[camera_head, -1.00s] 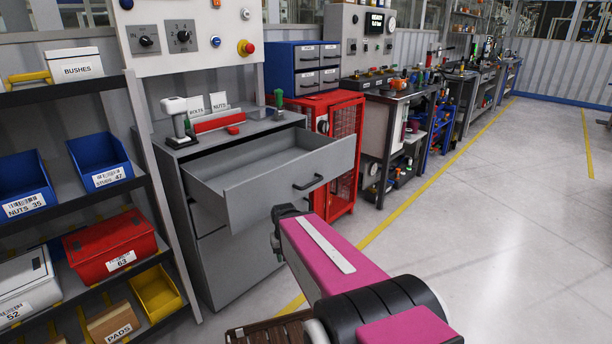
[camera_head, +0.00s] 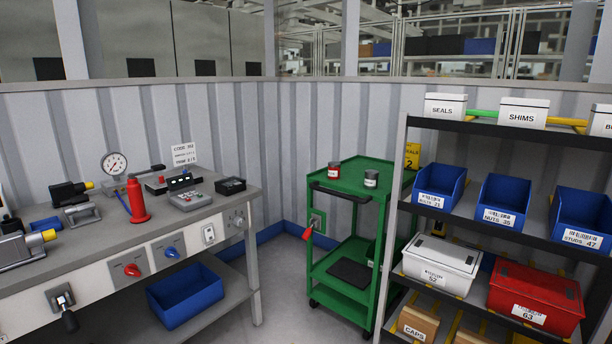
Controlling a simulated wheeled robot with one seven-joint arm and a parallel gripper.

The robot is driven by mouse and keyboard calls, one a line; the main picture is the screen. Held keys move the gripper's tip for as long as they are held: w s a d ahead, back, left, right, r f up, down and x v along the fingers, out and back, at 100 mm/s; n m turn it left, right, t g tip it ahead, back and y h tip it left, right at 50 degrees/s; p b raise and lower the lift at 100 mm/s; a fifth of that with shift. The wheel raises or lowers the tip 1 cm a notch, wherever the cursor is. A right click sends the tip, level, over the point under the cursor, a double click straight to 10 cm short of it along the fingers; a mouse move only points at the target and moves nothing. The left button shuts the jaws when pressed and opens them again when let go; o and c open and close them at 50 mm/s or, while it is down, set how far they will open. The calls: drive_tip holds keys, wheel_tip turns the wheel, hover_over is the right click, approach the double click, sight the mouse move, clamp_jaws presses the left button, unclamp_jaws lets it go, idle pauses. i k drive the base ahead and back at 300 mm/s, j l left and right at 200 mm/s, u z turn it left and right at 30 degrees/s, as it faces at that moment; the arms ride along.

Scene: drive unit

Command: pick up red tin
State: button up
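A small red tin (camera_head: 334,171) stands upright on the top shelf of the green cart (camera_head: 352,188), toward its back left. A grey tin (camera_head: 371,179) stands close to its right on the same shelf. My gripper and arm do not show in the current view. The red tin is in plain sight, with nothing in front of it.
A workbench (camera_head: 110,245) with a gauge, a red bottle and tools stands on the left. A shelf rack (camera_head: 478,222) with blue bins, a white box and a red box (camera_head: 537,294) stands on the right, partly covering the cart's side. Some floor (camera_head: 285,270) shows between bench and cart.

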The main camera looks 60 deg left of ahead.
sight(334, 167)
drive_tip(key=u, duration=2.35)
